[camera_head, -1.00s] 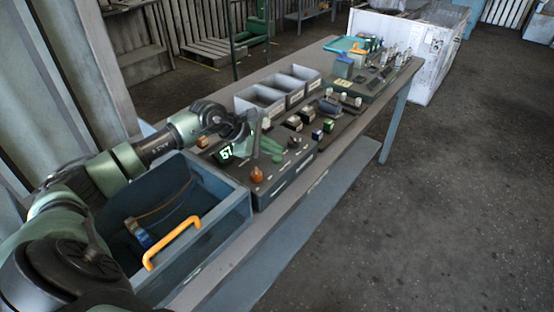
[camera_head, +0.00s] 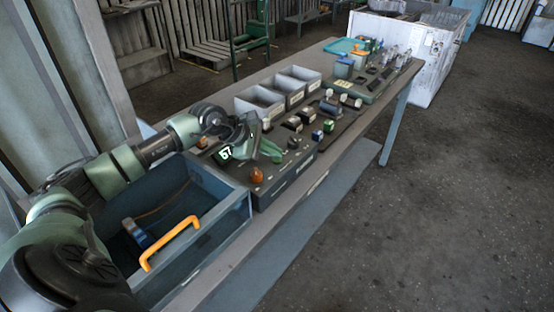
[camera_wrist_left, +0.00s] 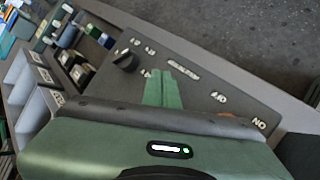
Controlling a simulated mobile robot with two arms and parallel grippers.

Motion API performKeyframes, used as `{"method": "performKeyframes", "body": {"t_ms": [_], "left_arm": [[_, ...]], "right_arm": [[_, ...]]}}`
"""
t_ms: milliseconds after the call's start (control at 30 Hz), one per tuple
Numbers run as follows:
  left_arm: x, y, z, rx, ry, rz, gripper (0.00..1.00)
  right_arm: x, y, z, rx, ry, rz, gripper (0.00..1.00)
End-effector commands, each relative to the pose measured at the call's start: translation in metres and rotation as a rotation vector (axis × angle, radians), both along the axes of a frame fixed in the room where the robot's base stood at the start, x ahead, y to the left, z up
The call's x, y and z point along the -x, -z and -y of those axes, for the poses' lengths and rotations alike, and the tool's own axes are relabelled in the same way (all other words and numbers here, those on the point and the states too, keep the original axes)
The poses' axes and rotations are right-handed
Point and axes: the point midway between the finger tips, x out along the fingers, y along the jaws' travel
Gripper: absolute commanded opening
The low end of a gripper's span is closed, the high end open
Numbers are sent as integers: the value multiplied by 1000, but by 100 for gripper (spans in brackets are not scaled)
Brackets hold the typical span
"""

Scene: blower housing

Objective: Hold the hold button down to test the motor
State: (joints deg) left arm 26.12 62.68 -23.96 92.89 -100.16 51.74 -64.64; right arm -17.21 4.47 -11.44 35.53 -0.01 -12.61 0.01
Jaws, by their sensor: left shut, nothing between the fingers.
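The dark control box (camera_head: 283,184) stands on the bench, with an orange dome (camera_head: 257,175) near its front left corner and a black knob (camera_head: 294,142) farther back. My left gripper (camera_head: 275,154) is over the box top, its green fingers shut with nothing between them. In the left wrist view the shut fingers (camera_wrist_left: 163,88) point at the panel (camera_wrist_left: 195,85) beside the black knob (camera_wrist_left: 125,60). No hold button can be picked out; the fingers and gripper body hide part of the panel. I cannot tell whether the tips touch it. My right gripper is not in view.
A blue-grey open bin (camera_head: 222,230) with an orange handle (camera_head: 170,243) stands close by the box. Grey compartments (camera_head: 260,103) and several small parts lie farther along the bench. A green-grey tray (camera_head: 372,88) stands near the far end.

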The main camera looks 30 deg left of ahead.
Motion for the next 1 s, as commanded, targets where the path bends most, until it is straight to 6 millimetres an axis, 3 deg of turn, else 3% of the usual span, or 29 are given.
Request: {"method": "performKeyframes", "body": {"t_ms": [1000], "left_arm": [[0, 6, 0, -1, 1, -2, 0]], "right_arm": [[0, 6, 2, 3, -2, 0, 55]]}}
